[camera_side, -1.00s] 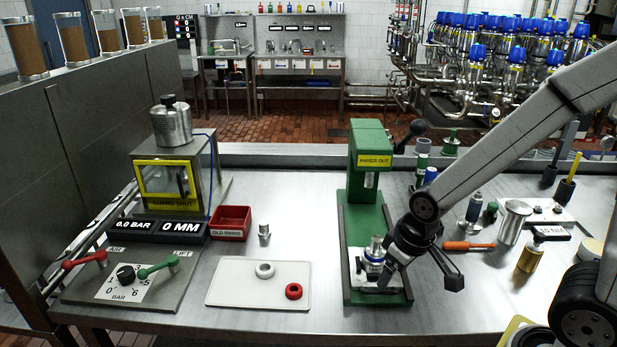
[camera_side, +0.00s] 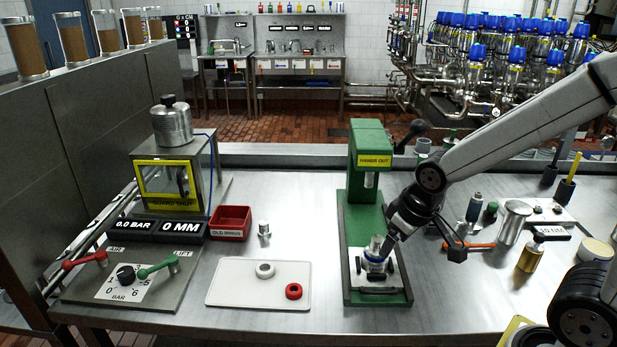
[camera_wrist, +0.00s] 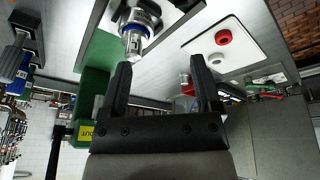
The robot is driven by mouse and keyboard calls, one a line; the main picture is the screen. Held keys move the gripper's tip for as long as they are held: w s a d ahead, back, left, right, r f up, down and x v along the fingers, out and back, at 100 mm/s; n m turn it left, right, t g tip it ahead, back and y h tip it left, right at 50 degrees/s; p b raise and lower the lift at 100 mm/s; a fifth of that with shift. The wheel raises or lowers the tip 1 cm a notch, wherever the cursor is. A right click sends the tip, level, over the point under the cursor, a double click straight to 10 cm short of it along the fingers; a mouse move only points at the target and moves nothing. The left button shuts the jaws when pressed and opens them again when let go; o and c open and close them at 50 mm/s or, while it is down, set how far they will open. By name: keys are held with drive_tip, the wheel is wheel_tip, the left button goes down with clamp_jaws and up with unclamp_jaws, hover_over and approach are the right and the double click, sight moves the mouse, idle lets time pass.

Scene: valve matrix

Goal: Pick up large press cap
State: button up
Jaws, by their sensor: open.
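My gripper (camera_side: 422,249) is open and empty, above the right side of the green press (camera_side: 361,210). In the wrist view its two fingers (camera_wrist: 160,78) stand wide apart. A silver part with a blue band (camera_side: 375,257) stands upright on the press base; it also shows in the wrist view (camera_wrist: 136,38), beyond one fingertip. A small stepped metal piece (camera_side: 264,230) stands on the bench left of the press, beside the red bin; it also shows between the fingers in the wrist view (camera_wrist: 186,78), well beyond them. I cannot tell for sure which piece is the large press cap.
A white tray (camera_side: 226,289) holds a white ring (camera_side: 264,270) and a red ring (camera_side: 293,291). The red bin (camera_side: 231,221) sits behind it. A silver cylinder (camera_side: 514,221), an orange-handled tool (camera_side: 470,245) and bottles stand to the right. Bench between tray and press is clear.

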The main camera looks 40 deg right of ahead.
drive_tip(key=w+d+n+t, duration=0.3)
drive_tip(key=w+d+t, duration=0.3)
drive_tip(key=w+d, duration=0.35)
drive_tip(key=n+y, duration=0.5)
drive_tip(key=y, duration=0.4)
approach(371, 243)
drive_tip(key=shift+w+a+f+t, duration=0.4)
drive_tip(key=shift+w+a+f, duration=0.3)
drive_tip(key=shift+w+f, duration=0.3)
drive_tip(key=shift+x, duration=1.25)
drive_tip(key=shift+a, duration=0.1)
drive_tip(key=shift+x, duration=2.5)
